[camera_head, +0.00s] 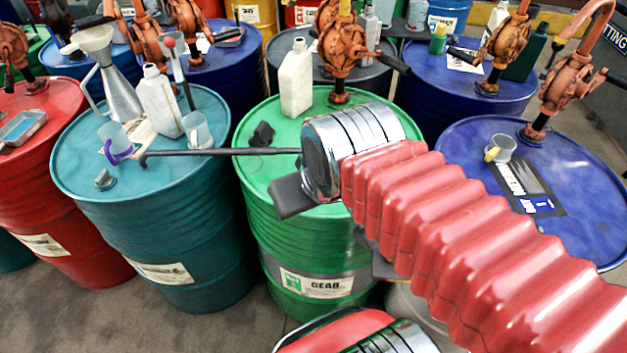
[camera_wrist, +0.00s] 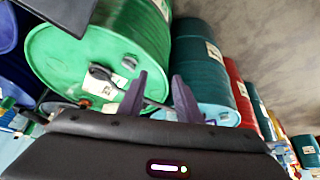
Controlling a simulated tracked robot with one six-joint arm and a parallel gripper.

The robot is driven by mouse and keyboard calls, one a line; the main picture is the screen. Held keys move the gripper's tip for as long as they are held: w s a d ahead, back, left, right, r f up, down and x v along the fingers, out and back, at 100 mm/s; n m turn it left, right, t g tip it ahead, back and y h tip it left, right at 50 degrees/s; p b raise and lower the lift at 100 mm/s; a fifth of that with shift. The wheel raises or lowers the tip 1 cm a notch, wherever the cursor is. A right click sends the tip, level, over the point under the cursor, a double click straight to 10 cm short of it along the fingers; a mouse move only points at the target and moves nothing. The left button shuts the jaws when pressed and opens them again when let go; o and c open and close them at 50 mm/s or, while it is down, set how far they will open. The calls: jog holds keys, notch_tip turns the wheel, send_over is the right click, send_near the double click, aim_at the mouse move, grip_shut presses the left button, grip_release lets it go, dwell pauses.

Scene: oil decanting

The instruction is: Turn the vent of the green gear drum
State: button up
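The green gear drum (camera_head: 300,240) stands in the middle of the head view, with a GEAR label on its side. Its green lid shows in the wrist view (camera_wrist: 70,50). A small knob (camera_wrist: 130,61), perhaps the vent, sits on that lid; I cannot tell if it is turned. In the head view my arm hides part of the lid. My gripper (camera_wrist: 159,78) has two dark purple fingers standing apart, with nothing held between them. It is near the green drum, its left finger overlapping the lid in view. Its fingertips are not clear in the head view.
A white bottle (camera_head: 296,78), a black lump (camera_head: 261,134) and an orange pump (camera_head: 342,45) stand on the green lid. A thin black rod (camera_head: 220,152) crosses toward the teal drum (camera_head: 140,235). A blue drum (camera_head: 560,190) stands close on the right.

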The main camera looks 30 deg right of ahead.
jog(key=w+d+n+g, duration=0.2)
jog(key=w+d+n, duration=0.2)
jog(key=w, duration=0.3)
jog(key=w+d+f+n+g, duration=0.1)
jog(key=w+d+n+g, duration=0.2)
jog(key=w+d+n, duration=0.2)
jog(key=w+n, duration=0.1)
jog(key=w, duration=0.2)
jog(key=shift+w+d+f+g, duration=0.25)
jog(key=shift+g, duration=0.05)
notch_tip(320, 180, down, 14)
jog(key=shift+r, duration=0.1)
dwell(0.5)
jog(key=shift+c, duration=0.3)
grip_shut()
jog(key=shift+a, duration=0.2)
jog(key=shift+d, duration=0.2)
